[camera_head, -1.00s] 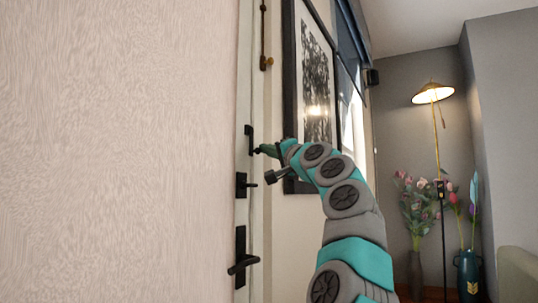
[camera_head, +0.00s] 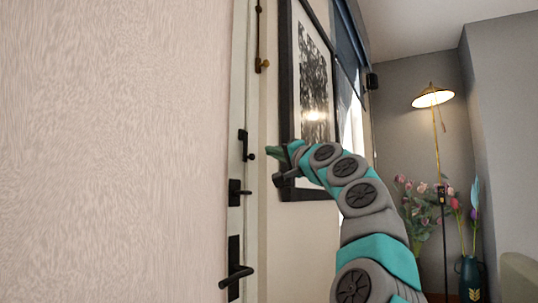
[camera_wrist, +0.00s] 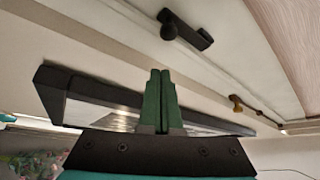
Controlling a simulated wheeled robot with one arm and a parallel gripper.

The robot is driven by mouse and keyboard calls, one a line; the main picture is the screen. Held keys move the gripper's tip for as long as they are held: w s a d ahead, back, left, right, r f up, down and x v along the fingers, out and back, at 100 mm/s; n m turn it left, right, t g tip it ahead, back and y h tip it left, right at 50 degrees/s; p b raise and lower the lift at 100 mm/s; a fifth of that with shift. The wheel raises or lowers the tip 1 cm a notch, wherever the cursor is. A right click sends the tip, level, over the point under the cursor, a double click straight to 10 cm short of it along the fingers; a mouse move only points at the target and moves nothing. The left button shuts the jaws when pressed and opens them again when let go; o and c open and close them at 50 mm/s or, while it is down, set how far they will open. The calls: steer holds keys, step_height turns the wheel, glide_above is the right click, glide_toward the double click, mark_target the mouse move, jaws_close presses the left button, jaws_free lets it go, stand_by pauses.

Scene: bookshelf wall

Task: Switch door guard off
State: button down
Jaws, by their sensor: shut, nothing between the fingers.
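The black door guard (camera_head: 243,145) is mounted on the pale strip at the door's edge, above the lock and the handle. It has a small round knob on its lower right side. In the wrist view the guard (camera_wrist: 190,30) shows at the top as a bar with a rounded knob at its left end. My gripper (camera_head: 270,151) is shut and empty, just right of the knob, with a small gap between them in the head view. In the wrist view its green fingers (camera_wrist: 160,75) are together, below the guard and apart from it.
Below the guard are a black turn lock (camera_head: 236,192) and a black lever handle (camera_head: 238,271). A brass fitting (camera_head: 262,64) is higher up. A black-framed picture (camera_head: 310,90) hangs close behind my arm. A floor lamp (camera_head: 434,97) and flower vases (camera_head: 470,278) stand far right.

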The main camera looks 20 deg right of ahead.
steer(key=b+v, duration=0.2)
steer(key=v, duration=0.6)
steer(key=shift+s, duration=0.45)
steer(key=shift+s+r, duration=0.1)
